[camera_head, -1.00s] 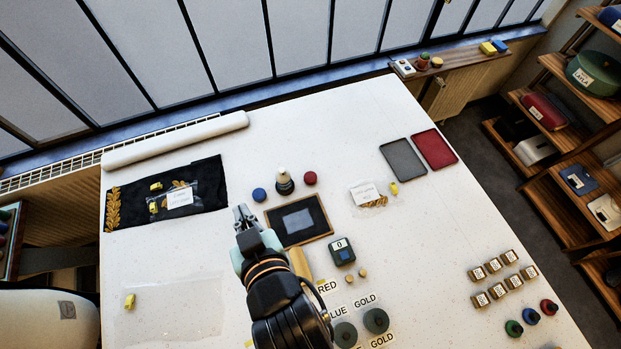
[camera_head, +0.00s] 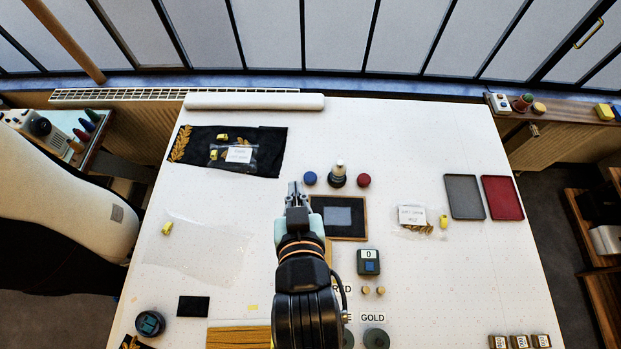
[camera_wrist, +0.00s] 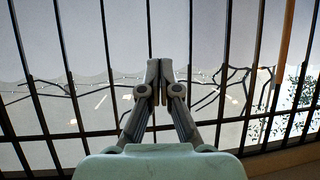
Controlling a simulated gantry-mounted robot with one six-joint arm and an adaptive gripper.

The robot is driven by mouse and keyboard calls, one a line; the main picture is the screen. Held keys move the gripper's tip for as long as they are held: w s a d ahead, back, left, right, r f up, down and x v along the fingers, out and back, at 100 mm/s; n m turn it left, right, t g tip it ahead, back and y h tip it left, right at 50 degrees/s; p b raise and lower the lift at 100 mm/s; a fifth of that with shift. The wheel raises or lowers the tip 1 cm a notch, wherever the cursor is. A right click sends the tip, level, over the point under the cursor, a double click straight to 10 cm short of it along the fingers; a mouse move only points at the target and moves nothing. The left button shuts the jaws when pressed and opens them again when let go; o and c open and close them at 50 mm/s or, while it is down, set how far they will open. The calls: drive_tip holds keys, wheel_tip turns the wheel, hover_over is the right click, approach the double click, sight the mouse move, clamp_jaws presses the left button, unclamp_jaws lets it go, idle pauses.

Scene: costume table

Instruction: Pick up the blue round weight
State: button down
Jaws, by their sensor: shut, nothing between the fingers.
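A small blue round piece (camera_head: 310,178), which looks like the blue round weight, stands on the white table left of a dark bottle with a pale top (camera_head: 338,175). A red round piece (camera_head: 363,180) stands to the bottle's right. My gripper (camera_head: 295,188) is shut and empty. In the head view its tips appear just left of and below the blue piece; I cannot tell the height gap. In the wrist view the closed fingers (camera_wrist: 160,68) point at the windows, and no weight shows there.
A framed dark board (camera_head: 350,230) lies right of my gripper. A black cloth with a bag (camera_head: 265,145) lies at the back left. A small device reading 0 (camera_head: 368,262), grey tray (camera_head: 464,197) and red tray (camera_head: 502,198) are to the right.

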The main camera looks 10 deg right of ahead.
drive_tip(key=shift+c, duration=1.4)
unclamp_jaws()
